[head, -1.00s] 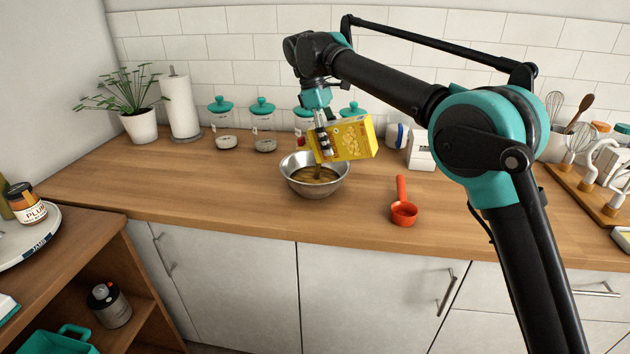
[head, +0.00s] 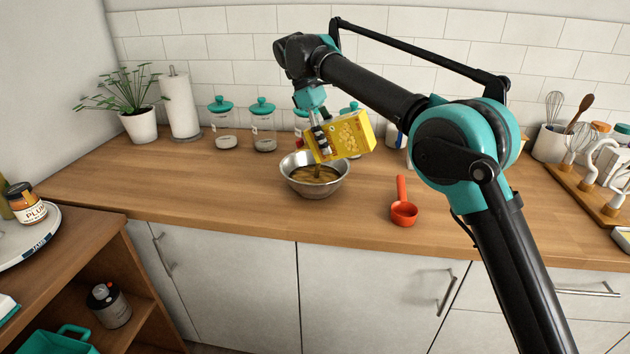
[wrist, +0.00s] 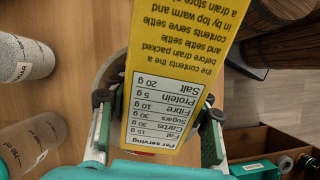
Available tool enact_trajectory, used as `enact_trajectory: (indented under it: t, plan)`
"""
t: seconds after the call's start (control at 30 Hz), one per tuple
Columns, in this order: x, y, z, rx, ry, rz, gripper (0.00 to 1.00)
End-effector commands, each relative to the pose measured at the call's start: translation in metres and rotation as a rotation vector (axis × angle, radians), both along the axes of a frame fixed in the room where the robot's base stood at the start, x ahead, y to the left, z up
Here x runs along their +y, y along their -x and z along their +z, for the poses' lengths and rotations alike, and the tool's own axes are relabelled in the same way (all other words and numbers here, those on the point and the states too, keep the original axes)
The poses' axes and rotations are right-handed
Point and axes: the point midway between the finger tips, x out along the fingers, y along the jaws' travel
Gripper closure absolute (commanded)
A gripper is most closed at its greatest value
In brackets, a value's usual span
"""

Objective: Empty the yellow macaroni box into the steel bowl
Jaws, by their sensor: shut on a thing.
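The yellow macaroni box (head: 350,137) is in my gripper (head: 319,139), tilted with its lower left end over the steel bowl (head: 293,183). My gripper is shut on the box from its sides; in the wrist view the box (wrist: 180,80) fills the middle between the two fingers (wrist: 157,125). The steel bowl stands on the wooden counter and holds something brownish yellow. A thin brown stream or piece shows between the box's low end and the bowl. The bowl is mostly hidden behind the box in the wrist view.
Glass jars with teal lids (head: 264,125) stand behind the bowl. A red measuring scoop (head: 404,211) lies to the right. A paper towel roll (head: 179,105) and potted plant (head: 140,122) stand at the left. The counter left of the bowl (head: 190,180) is clear.

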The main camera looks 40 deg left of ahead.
Motion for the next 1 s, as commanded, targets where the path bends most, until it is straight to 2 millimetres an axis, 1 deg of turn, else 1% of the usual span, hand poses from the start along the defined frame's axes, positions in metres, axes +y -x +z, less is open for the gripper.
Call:
enact_trajectory:
  t: [0.2, 0.33, 1.0]
  plan:
    - [0.007, 0.0013, 0.001, -0.021, 0.075, 0.003, 0.92]
    - [0.008, 0.0022, 0.0023, -0.029, 0.107, 0.002, 0.92]
    - [0.0076, 0.002, 0.0024, -0.03, 0.109, 0.002, 0.92]
